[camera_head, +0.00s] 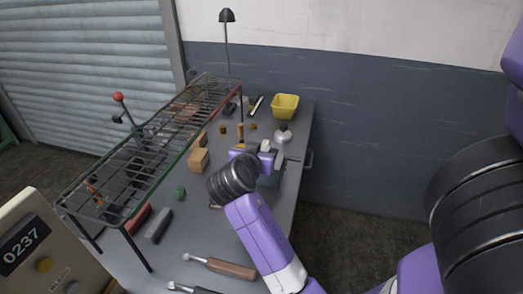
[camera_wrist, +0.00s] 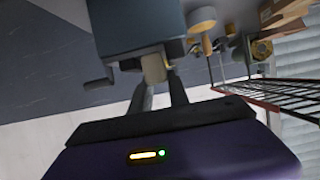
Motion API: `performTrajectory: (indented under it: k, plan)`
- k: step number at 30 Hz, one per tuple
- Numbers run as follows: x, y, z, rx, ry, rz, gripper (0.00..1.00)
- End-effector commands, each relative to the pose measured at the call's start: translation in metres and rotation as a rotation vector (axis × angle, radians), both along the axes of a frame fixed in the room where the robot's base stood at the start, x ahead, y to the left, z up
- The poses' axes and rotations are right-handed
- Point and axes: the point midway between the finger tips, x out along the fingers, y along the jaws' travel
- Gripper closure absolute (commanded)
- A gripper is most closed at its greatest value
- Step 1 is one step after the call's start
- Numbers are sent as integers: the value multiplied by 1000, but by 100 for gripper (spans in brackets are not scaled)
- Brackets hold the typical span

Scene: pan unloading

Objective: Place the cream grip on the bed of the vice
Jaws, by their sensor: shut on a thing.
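The vice (camera_head: 271,181) is a blue-grey block near the right edge of the workbench, partly hidden behind my wrist in the head view. In the wrist view its body (camera_wrist: 140,30) fills the top middle, with its crank handle (camera_wrist: 100,78) to the left. My gripper (camera_wrist: 160,84) is shut on the cream grip (camera_wrist: 154,68), a small pale block at the fingertips, close by the vice. In the head view my gripper (camera_head: 262,151) is at the vice, and a bit of the cream grip (camera_head: 266,146) shows. I cannot tell whether the grip touches the vice.
A wire rack (camera_head: 150,140) stands along the bench's left side. A yellow bin (camera_head: 285,101) and a silver object with a dark knob (camera_head: 283,138) are behind the vice. Wooden blocks (camera_head: 198,160) lie to the left. Wooden-handled tools (camera_head: 230,268) lie in front.

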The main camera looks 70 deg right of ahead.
Motion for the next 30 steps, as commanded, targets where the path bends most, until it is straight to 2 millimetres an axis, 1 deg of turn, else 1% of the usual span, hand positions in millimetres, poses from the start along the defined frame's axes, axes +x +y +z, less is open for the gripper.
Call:
performTrajectory:
  k: [5, 9, 10, 12, 13, 22, 25, 28, 30]
  plan:
    - [0, 0, 0, 0, 0, 0, 100]
    - [0, 0, -4, 0, 0, 0, 100]
    - [0, 0, -3, 0, 0, 0, 75]
    - [0, 0, -3, 0, 1, 0, 61]
    - [0, 0, -3, 0, 1, 0, 57]
    - [0, 0, -2, 0, 1, 0, 57]
    - [0, 0, 3, 0, 1, 0, 57]
    - [0, 11, 4, -1, 0, 3, 57]
    - [0, 23, 9, -2, 0, 4, 57]
